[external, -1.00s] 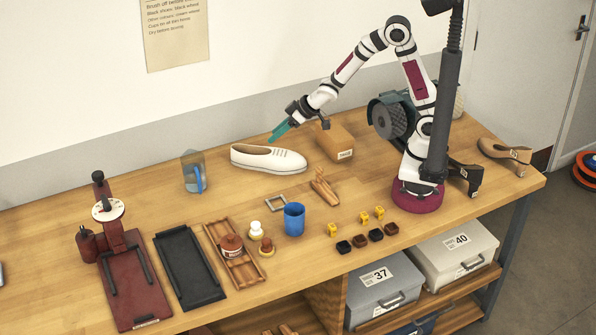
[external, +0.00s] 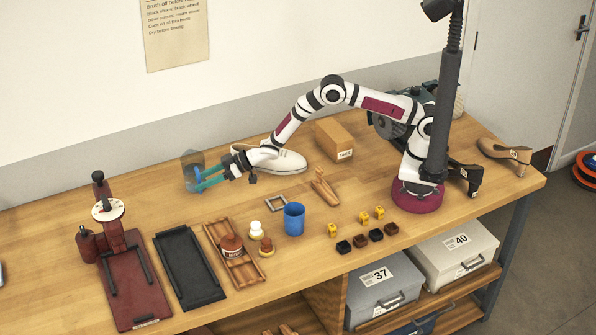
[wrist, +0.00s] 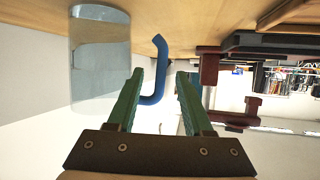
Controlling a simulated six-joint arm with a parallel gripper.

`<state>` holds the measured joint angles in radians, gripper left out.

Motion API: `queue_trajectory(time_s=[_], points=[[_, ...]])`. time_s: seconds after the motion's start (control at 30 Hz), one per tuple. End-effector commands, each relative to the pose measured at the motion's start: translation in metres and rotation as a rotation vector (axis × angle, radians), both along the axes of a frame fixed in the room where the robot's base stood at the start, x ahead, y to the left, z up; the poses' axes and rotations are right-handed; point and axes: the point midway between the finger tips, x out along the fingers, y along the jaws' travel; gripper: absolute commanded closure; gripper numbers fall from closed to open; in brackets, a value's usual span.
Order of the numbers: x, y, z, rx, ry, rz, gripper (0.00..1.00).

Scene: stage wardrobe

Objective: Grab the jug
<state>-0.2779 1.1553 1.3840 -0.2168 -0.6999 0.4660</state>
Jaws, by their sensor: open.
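The jug (external: 188,158) is a clear cylinder with a blue handle, standing on the table toward the back left. In the wrist view its clear body (wrist: 98,62) is left of the fingers, and its blue handle (wrist: 155,85) shows between the two green fingers. My gripper (external: 200,182) is open and points left at the jug's handle side, low over the table. The fingers (wrist: 160,85) are on both sides of the handle in the wrist picture; I cannot tell whether they touch it.
A white shoe (external: 285,160) lies under and behind my arm. A black tray (external: 188,265) and a maroon stand (external: 135,280) are in front on the left. Table between jug and tray is clear.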

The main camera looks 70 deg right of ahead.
Motion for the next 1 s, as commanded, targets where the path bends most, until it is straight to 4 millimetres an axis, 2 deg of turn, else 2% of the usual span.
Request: queue_trajectory(time_s=[0.13,0.33,0.6,0.63,1.0], points=[[0.0127,0.0076,-0.0061,0.0,0.0,0.0,0.49],[0.0134,0.0079,-0.0061,0.0,0.0,0.0,0.49],[0.0133,0.0076,-0.0059,0.0,0.0,0.0,0.98],[0.0133,0.0076,-0.0059,0.0,0.0,0.0,1.0],[0.0132,0.0076,-0.0058,0.0,0.0,0.0,1.0]])
